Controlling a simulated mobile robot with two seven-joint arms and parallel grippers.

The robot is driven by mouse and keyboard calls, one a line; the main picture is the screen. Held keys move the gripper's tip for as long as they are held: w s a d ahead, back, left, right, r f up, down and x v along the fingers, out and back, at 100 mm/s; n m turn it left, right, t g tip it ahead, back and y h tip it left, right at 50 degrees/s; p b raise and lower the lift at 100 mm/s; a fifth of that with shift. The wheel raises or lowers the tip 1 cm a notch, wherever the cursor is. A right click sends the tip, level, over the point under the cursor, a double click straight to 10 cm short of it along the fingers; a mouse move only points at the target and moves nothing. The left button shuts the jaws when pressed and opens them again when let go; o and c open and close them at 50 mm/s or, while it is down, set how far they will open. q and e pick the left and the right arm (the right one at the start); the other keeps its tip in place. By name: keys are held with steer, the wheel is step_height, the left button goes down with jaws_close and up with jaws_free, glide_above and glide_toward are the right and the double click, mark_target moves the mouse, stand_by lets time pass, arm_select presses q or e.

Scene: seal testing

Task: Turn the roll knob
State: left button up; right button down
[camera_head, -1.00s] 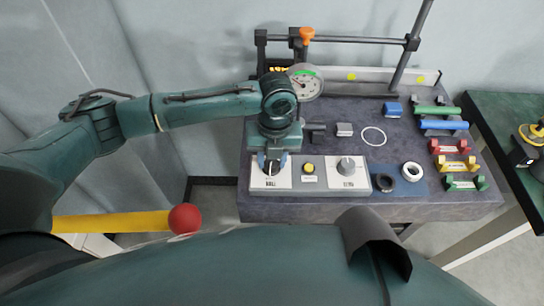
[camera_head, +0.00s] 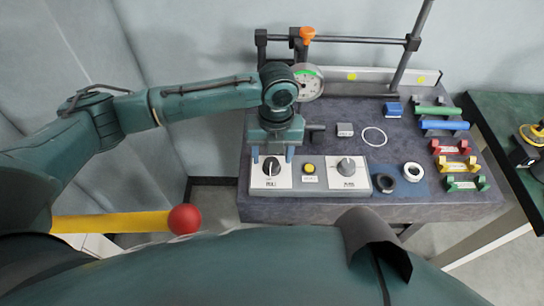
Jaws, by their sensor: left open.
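A grey control panel (camera_head: 322,185) lies at the front left of the dark table. On its left white plate stands a dark knob (camera_head: 270,167); on its right plate stands a grey knob (camera_head: 347,167). The small lettering is hard to read, but the left knob seems to be the roll knob. My left gripper (camera_head: 272,156) is open, with its blue-tipped fingers apart on either side of the left knob's top. It appears slightly above the knob, and I see no contact. My right gripper is not in view.
A yellow button (camera_head: 309,169) sits between the knobs. A round dial gauge (camera_head: 306,83) stands behind my gripper. A black ring (camera_head: 386,184) and a white ring (camera_head: 412,172) lie right of the panel. Several coloured handled pieces line the table's right side.

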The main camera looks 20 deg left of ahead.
mark_target(275, 162)
arm_select(q)
step_height(275, 162, up, 12)
steer(key=shift+d+f+b, duration=0.25)
steer(key=shift+b, duration=0.1)
steer(key=shift+f, duration=0.1)
